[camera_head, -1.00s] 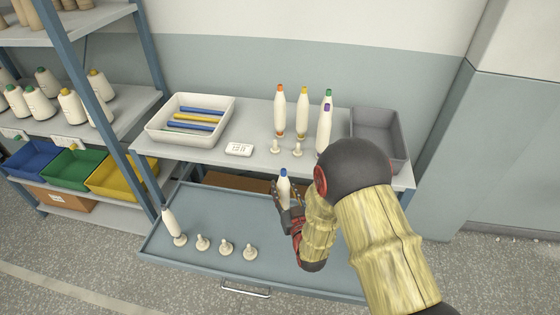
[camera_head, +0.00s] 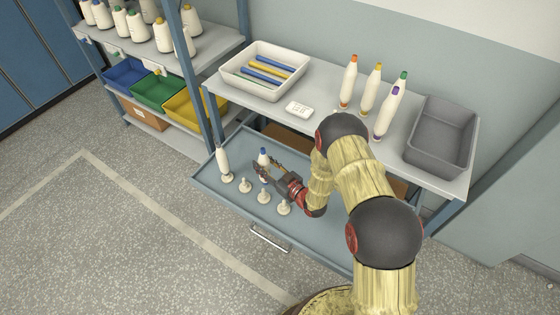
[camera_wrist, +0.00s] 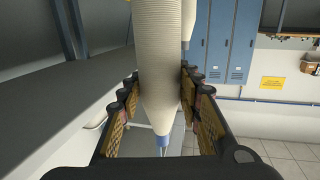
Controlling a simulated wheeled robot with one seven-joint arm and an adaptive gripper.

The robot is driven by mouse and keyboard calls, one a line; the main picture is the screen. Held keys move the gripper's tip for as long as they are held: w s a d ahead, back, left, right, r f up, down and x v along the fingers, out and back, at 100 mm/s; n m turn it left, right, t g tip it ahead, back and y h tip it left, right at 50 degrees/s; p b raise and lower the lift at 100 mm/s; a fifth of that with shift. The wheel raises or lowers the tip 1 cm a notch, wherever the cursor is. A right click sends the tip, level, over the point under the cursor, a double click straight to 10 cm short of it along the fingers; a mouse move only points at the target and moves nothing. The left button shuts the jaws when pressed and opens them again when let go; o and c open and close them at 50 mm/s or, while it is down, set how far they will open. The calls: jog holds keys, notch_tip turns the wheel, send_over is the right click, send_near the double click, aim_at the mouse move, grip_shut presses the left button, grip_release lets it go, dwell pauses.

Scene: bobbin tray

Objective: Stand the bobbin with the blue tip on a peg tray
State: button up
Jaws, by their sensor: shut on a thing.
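In the wrist view the bobbin (camera_wrist: 161,60) fills the middle between the gripper's fingers (camera_wrist: 160,85), blue tip at the bottom of the picture. Pegs show at the tray's front: one peg (camera_head: 245,186), another (camera_head: 264,197) and a third (camera_head: 284,208). A white bobbin (camera_head: 223,161) stands at the leftmost peg. The held bobbin's lower end is hidden by my gripper.
Bobbins with orange (camera_head: 348,82), yellow (camera_head: 371,90) and purple (camera_head: 388,115) tips stand on the upper shelf with a green-tipped one. A white bin (camera_head: 232,82) and a grey bin (camera_head: 418,142) flank them. The shelf edge overhangs the tray's back.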

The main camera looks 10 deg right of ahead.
jog(key=shift+a+f+n+g+y, duration=0.15)
jog(key=shift+a+n+g+y, duration=0.25)
jog(key=shift+a, duration=0.2)
jog(key=shift+f, duration=0.15)
jog(key=shift+f+b, duration=1.05)
jog(key=shift+f, duration=0.75)
jog(key=shift+f+b, duration=0.2)
jog(key=shift+b, duration=0.1)
jog(key=shift+f+b, duration=0.3)
jog(key=shift+f, duration=0.05)
jog(key=shift+f+b, duration=1.85)
jog(key=shift+f, duration=0.4)
jog(key=o, duration=1.2)
jog(key=shift+c, duration=0.2)
jog(key=shift+o, duration=0.7)
jog(key=shift+s, duration=0.1)
